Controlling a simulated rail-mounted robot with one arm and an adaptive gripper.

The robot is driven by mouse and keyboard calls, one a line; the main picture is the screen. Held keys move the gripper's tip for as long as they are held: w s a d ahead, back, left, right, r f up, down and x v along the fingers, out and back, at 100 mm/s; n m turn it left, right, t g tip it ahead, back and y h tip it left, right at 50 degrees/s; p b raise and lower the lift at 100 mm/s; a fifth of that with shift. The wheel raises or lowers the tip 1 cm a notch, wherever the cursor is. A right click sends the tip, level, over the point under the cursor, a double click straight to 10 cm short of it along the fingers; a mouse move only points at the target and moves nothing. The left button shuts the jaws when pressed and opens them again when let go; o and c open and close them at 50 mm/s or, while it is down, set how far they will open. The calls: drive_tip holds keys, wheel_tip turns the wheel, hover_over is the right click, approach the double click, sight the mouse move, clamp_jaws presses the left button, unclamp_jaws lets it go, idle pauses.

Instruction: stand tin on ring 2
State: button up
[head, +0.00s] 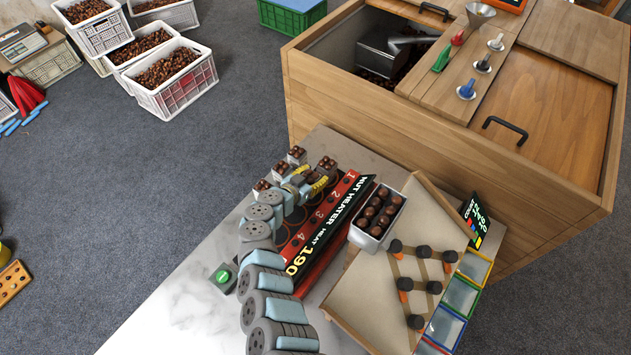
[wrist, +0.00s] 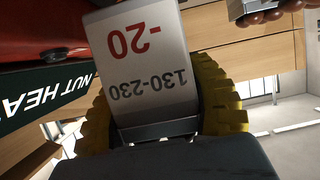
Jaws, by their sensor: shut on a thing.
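My gripper (head: 307,184) is shut on a small tin of chestnuts (head: 313,177) above the back end of the nut heater (head: 347,200). In the wrist view the yellow finger pads of my gripper (wrist: 165,105) press on both sides of this grey-white tin (wrist: 150,60), labelled "-20" and "130-230". The heater's red strip is numbered 1 to 4. The gripper and tin largely hide the area beside number 2, so I cannot tell whether the tin touches ring 2. Another filled tin (head: 327,164) stands close by, near number 1.
Several small filled tins, one being this tin (head: 297,155), stand left of the heater. A larger chestnut tin (head: 378,215) and a wooden sorting tray (head: 432,197) are to its right. A wooden bin (head: 400,130) stands behind. The white table (head: 200,305) is bare at front left.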

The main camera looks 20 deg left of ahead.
sight(316, 180)
drive_tip(key=shift+w+f+b, duration=0.25)
drive_tip(key=shift+w+b, duration=0.1)
drive_tip(key=shift+b, duration=0.05)
drive_tip(key=shift+f+b, duration=0.7)
drive_tip(key=shift+f, duration=0.8)
drive_tip(key=shift+f, duration=0.2)
drive_tip(key=o, duration=1.2)
drive_tip(key=shift+o, duration=0.2)
